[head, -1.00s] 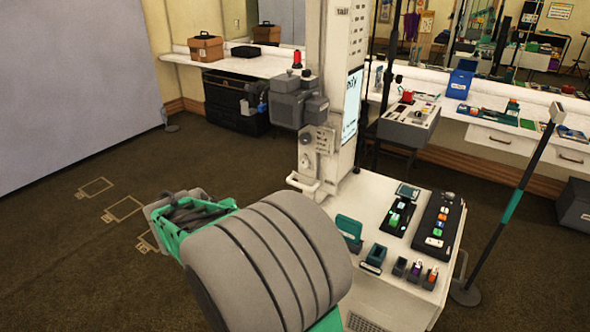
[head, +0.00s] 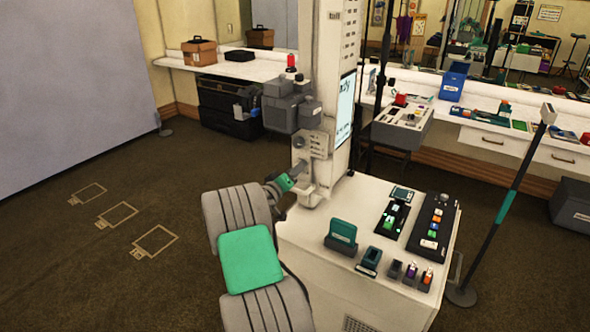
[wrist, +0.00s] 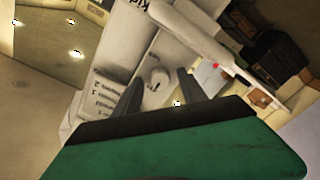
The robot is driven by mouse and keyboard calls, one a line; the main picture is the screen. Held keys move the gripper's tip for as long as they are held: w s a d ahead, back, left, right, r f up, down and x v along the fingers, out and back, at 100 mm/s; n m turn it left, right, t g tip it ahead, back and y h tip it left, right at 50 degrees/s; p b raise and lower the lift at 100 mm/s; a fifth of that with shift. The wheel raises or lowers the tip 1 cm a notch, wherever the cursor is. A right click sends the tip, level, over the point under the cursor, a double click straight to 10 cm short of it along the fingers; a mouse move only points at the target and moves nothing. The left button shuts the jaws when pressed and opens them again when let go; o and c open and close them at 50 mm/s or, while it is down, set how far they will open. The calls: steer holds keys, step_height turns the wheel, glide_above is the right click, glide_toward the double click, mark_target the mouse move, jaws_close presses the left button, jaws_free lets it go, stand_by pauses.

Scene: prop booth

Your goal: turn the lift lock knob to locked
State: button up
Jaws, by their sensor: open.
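The lift lock knob (wrist: 160,80) is a small, pale, round knob on the white face of the lift column (head: 322,60). A label with small dark lettering lies near it in the wrist view, too small and tilted to read. My gripper (wrist: 160,92) is open, with its two dark fingers pointing at the column face. In the wrist view the knob shows between the fingers, near their tips; I cannot tell whether they touch it. In the head view my gripper (head: 301,170) is close to the column's lower part and hides the knob there.
A white bar (wrist: 190,30) passes close by in the wrist view. The white console (head: 300,235) with switches stands at right. Open carpet lies at left.

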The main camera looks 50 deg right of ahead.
jaws_close()
stand_by(0.5)
